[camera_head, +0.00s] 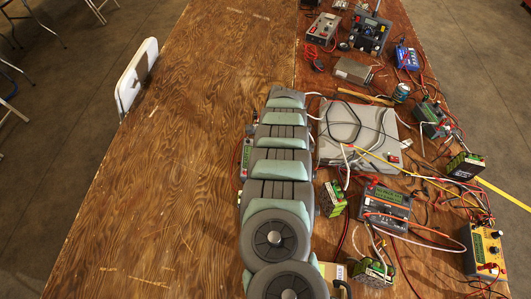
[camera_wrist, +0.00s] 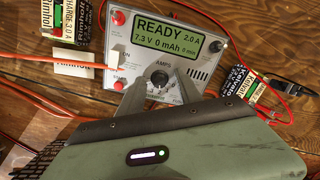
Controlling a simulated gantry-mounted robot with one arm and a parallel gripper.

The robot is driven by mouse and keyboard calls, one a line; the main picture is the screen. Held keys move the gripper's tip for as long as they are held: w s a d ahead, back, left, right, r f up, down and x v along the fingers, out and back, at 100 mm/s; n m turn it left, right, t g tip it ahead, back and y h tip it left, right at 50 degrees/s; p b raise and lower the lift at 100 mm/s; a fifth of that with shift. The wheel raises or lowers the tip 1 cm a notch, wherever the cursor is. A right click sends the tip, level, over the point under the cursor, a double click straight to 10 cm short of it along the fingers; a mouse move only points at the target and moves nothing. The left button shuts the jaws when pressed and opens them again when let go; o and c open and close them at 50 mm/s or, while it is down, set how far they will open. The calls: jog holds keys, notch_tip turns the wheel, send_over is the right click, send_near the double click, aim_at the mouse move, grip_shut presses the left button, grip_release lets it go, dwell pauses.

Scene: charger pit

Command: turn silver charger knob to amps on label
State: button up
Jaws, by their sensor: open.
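In the wrist view the silver charger (camera_wrist: 205,72) lies face up, its green screen (camera_wrist: 165,32) reading READY, 2.0 A, 7.3 V, 0 mAh, 0 min. Its dark AMPS knob (camera_wrist: 160,76) is below the screen. My gripper (camera_wrist: 158,88) is open, one finger on each side of the knob; I cannot tell whether either touches it. In the head view my arm hides the gripper.
Red and orange leads (camera_wrist: 50,66) run to the charger's left side in the wrist view. In the head view, other chargers (camera_head: 385,208), batteries (camera_head: 333,198) and cables crowd the table's right side. The wooden table's left side (camera_head: 170,180) is clear.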

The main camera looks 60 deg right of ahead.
notch_tip(320, 180, up, 11)
jog(key=s+p, duration=0.1)
jog(key=shift+s+d+f, duration=0.15)
jog(key=shift+s+d, duration=0.2)
dwell(0.6)
